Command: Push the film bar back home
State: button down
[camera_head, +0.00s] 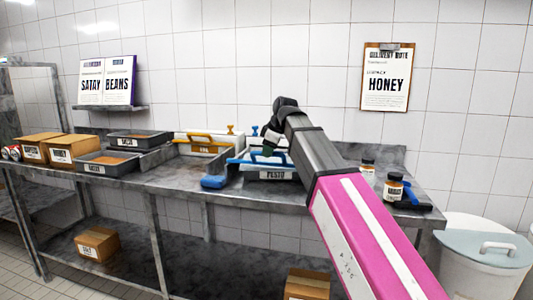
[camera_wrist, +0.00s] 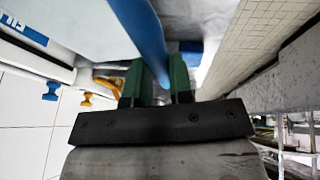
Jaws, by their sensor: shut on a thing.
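The film bar shows in the wrist view as a long blue bar (camera_wrist: 148,38) running down between my gripper's green fingers. My gripper (camera_wrist: 158,84) is shut on it near the bar's lower end. In the head view my gripper (camera_head: 268,145) is at the blue-trimmed film unit (camera_head: 240,162) on the counter, behind the PESTO tray (camera_head: 275,176). A pale blue sheet lies beside the bar in the wrist view. My arm hides part of the unit, so I cannot tell how far the bar sits from its home position.
A similar unit with a yellow handle (camera_head: 205,139) stands to the left. Grey trays (camera_head: 105,163) and cardboard boxes (camera_head: 70,148) are further left. A blue item (camera_head: 213,182) lies at the counter's front edge. Small jars (camera_head: 393,186) stand at the right. A lidded bin (camera_head: 484,248) is on the floor.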

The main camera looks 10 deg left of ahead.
jog(key=w+d, duration=0.1)
jog(key=w, duration=2.2)
jog(key=shift+w+d, duration=0.35)
jog(key=shift+d, duration=0.05)
jog(key=c, duration=1)
grip_release()
jog(key=shift+w, duration=0.1)
jog(key=shift+d+r, duration=0.1)
jog(key=v, duration=1)
jog(key=shift+r, duration=0.25)
